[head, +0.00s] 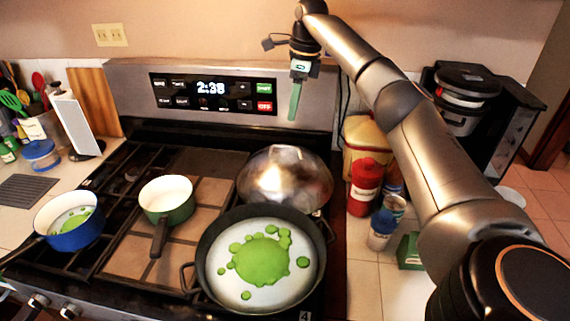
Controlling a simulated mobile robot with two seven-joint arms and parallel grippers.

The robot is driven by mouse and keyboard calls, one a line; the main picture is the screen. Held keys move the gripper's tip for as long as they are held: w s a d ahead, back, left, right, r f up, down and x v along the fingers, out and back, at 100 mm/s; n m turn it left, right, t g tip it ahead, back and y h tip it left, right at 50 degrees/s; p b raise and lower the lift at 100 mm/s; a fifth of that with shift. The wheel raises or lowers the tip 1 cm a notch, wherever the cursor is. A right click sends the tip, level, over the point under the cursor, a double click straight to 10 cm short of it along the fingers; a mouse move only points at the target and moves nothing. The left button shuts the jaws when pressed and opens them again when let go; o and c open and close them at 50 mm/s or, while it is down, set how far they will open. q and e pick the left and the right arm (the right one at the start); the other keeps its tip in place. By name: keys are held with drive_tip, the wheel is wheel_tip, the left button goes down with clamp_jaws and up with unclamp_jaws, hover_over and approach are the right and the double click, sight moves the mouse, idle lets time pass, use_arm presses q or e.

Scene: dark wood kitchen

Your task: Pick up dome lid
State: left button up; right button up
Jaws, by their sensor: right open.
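The dome lid (284,172) is a shiny, rounded metal cover on the back right of the stove. It sits behind the large dark pan (205,245), whose rim hides its lower front edge. My right gripper (295,108) is above and behind the lid, in front of the oven's control panel, with its green finger pointing down. It is open, empty and clear of the lid. My left gripper is out of view.
The large pan holds green liquid. A green pot (168,205) and a blue pan (75,228) stand to its left. A red bottle (366,182) and jars stand on the right counter. A coffee maker (480,110) is behind them.

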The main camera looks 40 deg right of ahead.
sight(285, 145)
drive_tip(key=f, duration=0.6)
drive_tip(key=shift+w+a+f, duration=0.35)
drive_tip(key=shift+w+a+f+p, duration=0.1)
drive_tip(key=shift+a+f+p, duration=0.1)
drive_tip(key=shift+f, duration=0.7)
drive_tip(key=shift+w+a+f+p, duration=0.1)
drive_tip(key=shift+a+f+p, duration=0.05)
drive_tip(key=shift+f, duration=0.75)
drive_tip(key=shift+w+a+f+p, duration=0.1)
drive_tip(key=shift+a+f+p, duration=0.1)
drive_tip(key=shift+f, duration=0.7)
clamp_jaws()
drive_tip(key=shift+r, duration=0.1)
